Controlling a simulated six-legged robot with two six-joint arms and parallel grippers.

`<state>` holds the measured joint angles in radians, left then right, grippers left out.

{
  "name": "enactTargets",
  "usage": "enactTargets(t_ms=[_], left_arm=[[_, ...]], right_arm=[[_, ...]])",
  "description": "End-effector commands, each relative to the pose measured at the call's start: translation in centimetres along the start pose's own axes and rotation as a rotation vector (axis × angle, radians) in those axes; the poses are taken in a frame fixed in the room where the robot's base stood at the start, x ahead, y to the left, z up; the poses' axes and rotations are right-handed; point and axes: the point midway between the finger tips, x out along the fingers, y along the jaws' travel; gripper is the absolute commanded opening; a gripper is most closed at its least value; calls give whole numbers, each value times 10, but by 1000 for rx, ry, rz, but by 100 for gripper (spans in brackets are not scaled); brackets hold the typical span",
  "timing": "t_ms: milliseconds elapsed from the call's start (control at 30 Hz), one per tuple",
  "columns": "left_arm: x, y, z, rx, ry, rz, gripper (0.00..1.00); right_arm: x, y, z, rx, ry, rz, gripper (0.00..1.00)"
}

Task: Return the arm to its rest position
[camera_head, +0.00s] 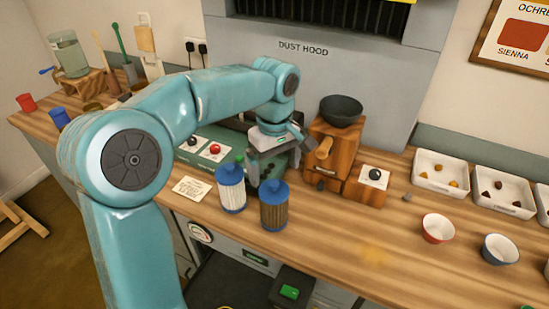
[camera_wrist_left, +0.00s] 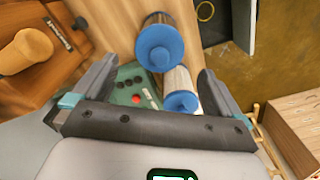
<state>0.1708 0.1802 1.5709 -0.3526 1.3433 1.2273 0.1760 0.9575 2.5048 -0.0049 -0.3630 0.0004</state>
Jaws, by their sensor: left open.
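My left arm (camera_head: 180,103) reaches in from the left and bends over the workbench (camera_head: 330,230). Its left gripper (camera_head: 276,160) hangs above the bench between the green panel and the wooden grinder. In the left wrist view the gripper (camera_wrist_left: 157,92) has its two dark fingers spread wide, with nothing held between them. A white blue-capped canister (camera_head: 231,190) and a brown blue-capped canister (camera_head: 274,210) stand upright just in front of it. They also show beyond the fingers in the wrist view, the white one (camera_wrist_left: 180,98) and the brown one (camera_wrist_left: 160,45). My right gripper is not seen.
A wooden grinder (camera_head: 329,160) with a dark bowl (camera_head: 341,110) stands close right of the gripper. A green panel (camera_head: 206,158) with a red button lies behind the arm. Small bowls (camera_head: 437,228) and white trays (camera_head: 441,172) are at right. A dust hood (camera_head: 310,75) rises behind.

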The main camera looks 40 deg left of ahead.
Motion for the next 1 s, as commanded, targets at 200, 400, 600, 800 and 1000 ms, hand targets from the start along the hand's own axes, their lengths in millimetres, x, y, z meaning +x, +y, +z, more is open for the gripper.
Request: enactTargets(t_ms=[200,400,600,800,1000], left_arm=[[-21,0,0,1,0,1,100],[-22,0,0,1,0,0,100],[-22,0,0,0,0,-1,100],[-22,0,0,0,0,-1,100],[-22,-1,2,0,0,-1,100]], right_arm=[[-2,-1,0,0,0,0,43],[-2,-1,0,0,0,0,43],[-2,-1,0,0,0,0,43],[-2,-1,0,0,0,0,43],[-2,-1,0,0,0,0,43]])
